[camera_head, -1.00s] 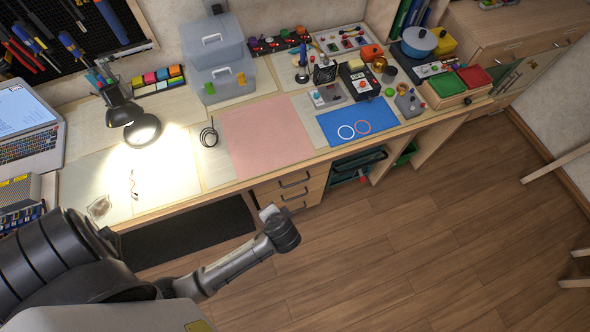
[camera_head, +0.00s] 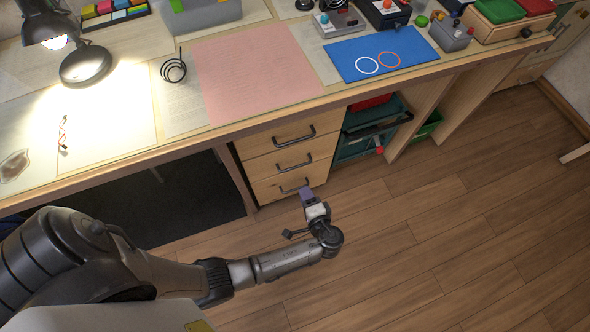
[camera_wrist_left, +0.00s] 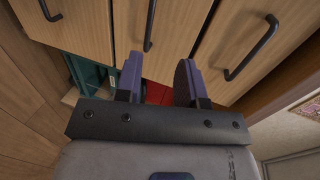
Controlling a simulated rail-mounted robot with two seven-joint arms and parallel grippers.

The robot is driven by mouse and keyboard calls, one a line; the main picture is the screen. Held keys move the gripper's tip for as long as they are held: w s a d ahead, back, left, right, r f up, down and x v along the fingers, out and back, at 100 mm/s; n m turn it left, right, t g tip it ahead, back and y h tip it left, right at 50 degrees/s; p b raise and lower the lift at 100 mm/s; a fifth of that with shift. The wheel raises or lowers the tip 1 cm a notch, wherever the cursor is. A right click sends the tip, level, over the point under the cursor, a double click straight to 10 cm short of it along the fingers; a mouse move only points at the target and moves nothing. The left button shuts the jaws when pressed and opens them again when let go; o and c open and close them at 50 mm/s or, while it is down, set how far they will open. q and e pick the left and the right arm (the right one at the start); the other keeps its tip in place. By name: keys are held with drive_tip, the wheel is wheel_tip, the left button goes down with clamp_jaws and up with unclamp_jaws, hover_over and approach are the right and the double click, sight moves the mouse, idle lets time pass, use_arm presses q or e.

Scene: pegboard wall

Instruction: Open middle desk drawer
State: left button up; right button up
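The middle desk drawer (camera_head: 275,168) is a shut, light wood front with a dark bar handle (camera_head: 293,162). It sits between a top drawer (camera_head: 270,140) and a bottom drawer (camera_head: 268,191), both also shut. My left gripper (camera_head: 306,194) is in front of the bottom drawer in the head view, overlapping that handle's right end. In the left wrist view the gripper (camera_wrist_left: 160,80) has its two purple fingers apart with nothing between them. The middle drawer's handle (camera_wrist_left: 150,25) shows ahead of the fingers, apart from them. My right gripper is out of view.
A teal bin unit (camera_head: 360,147) stands right of the drawers under the desk. The desktop edge (camera_head: 240,130) overhangs the drawers. A dark mat (camera_head: 195,210) lies left of them. The wood floor (camera_head: 440,240) to the right is clear.

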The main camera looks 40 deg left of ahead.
sight(295, 167)
use_arm(q)
drive_tip(key=shift+t, duration=0.4)
drive_tip(key=shift+w+d+f+b+x, duration=0.2)
drive_tip(key=shift+b+x, duration=1)
drive_tip(key=shift+x, duration=1.15)
drive_tip(key=shift+w+d+f+b+x, duration=0.1)
drive_tip(key=shift+f+b+x, duration=0.2)
drive_tip(key=shift+b+x, duration=1.5)
drive_tip(key=shift+w+d+f+b+x, duration=0.1)
drive_tip(key=shift+f+b+x, duration=0.35)
drive_tip(key=shift+x, duration=2.5)
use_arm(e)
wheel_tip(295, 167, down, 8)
use_arm(q)
drive_tip(key=shift+r, duration=0.15)
drive_tip(key=shift+c, duration=0.4)
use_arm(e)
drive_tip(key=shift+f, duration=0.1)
use_arm(q)
clamp_jaws()
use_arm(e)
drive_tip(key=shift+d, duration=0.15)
